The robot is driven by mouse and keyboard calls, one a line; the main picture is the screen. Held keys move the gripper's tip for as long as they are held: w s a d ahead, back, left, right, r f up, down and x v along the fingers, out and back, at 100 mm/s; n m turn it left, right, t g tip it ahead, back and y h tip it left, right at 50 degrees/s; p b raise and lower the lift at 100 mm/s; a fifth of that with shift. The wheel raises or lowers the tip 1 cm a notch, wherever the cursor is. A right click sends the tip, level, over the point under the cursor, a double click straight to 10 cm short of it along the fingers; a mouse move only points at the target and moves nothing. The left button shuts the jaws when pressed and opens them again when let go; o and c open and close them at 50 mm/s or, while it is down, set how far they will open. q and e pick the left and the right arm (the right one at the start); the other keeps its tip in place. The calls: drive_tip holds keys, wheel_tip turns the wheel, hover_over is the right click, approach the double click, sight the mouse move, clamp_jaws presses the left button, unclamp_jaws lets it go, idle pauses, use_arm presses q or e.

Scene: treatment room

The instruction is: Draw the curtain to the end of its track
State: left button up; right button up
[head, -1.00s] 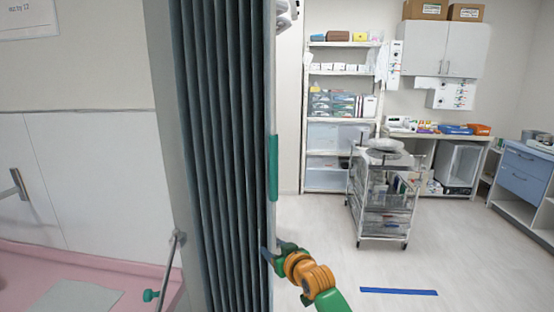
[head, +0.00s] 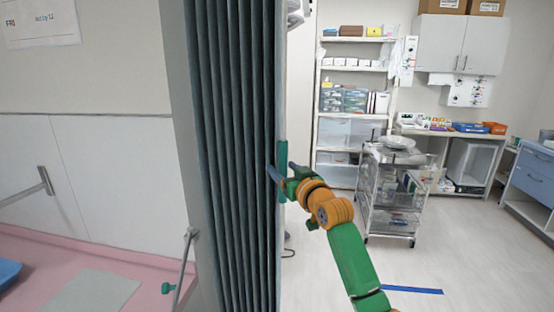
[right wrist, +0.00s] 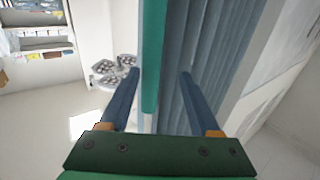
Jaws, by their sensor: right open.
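The grey-blue pleated curtain (head: 238,150) stands as a tall, narrow bunch of folds in the head view. A green upright handle (head: 283,158) is on its right-hand edge. My right gripper (head: 276,177) is at the lower part of this handle, with its jaws open. In the right wrist view, the handle (right wrist: 153,60) and part of the curtain (right wrist: 172,90) show between the two blue fingers (right wrist: 156,82). The handle is nearer the left finger; I cannot tell whether they touch. The curtain's track is out of view. My left gripper is not in view.
A wire trolley (head: 395,195) stands on the floor right of the curtain, before a shelf unit (head: 350,100). Blue tape (head: 412,290) lies on open floor. A pink bed or couch surface (head: 150,285) with a metal rail (head: 184,265) is at left.

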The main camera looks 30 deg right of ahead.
sight(280, 166)
drive_tip(key=shift+w+d+f+p, duration=0.15)
drive_tip(key=shift+w+p, duration=0.15)
drive_tip(key=shift+w, duration=0.9)
drive_tip(key=shift+w+d+f+p, duration=0.15)
drive_tip(key=shift+w+p, duration=0.1)
drive_tip(key=shift+w, duration=0.9)
drive_tip(key=shift+r, duration=0.15)
drive_tip(key=shift+s+a, duration=0.1)
drive_tip(key=shift+a, duration=0.05)
drive_tip(key=shift+c, duration=0.8)
drive_tip(key=shift+d, duration=0.45)
clamp_jaws()
drive_tip(key=shift+f, duration=0.2)
